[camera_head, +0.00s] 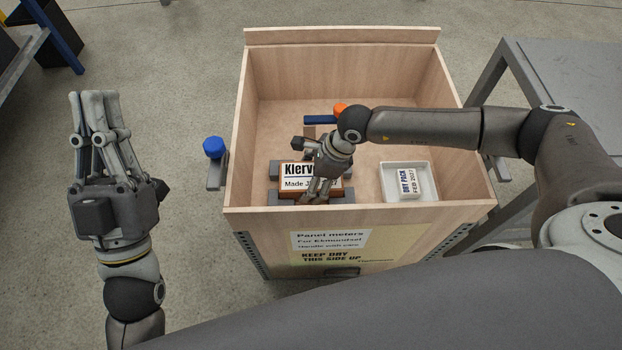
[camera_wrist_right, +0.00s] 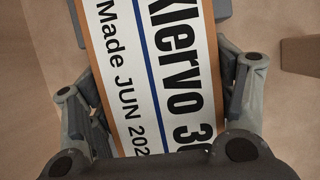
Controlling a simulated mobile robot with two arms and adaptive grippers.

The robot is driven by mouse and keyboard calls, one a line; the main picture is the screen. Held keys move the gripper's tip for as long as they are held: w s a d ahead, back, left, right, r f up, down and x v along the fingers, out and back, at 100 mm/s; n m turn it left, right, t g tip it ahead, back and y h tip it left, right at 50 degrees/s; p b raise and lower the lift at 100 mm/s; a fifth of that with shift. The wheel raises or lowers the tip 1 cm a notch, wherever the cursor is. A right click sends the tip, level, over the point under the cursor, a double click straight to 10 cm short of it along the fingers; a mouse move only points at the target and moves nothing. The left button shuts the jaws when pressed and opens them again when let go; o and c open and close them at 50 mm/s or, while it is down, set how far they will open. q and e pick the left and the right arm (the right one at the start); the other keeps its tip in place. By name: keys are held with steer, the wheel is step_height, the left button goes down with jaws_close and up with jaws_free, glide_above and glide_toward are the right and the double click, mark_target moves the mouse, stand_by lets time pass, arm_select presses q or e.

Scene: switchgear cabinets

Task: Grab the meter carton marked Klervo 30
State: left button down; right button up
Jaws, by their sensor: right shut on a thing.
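The Klervo 30 meter carton (camera_head: 297,181) lies in the wooden crate (camera_head: 262,217), near its front left, between grey blocks. Its white label, with a blue line and "Made JUN 202...", fills the right wrist view (camera_wrist_right: 160,60). My right gripper (camera_head: 322,187) reaches down into the crate and is shut on the carton. In the right wrist view its fingers (camera_wrist_right: 160,105) press on both sides of the carton. My left gripper (camera_head: 94,98) is raised left of the crate, fingers pointing up and empty. Its fingers look close together, but I cannot tell whether they are shut.
A white tray (camera_head: 428,169) with a dry pack (camera_head: 404,183) sits at the crate's right. A blue knob (camera_head: 214,147) stands outside the left wall. A grey table (camera_head: 572,75) is at right.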

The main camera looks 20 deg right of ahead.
steer(key=shift+c, duration=0.7)
steer(key=shift+r, duration=0.15)
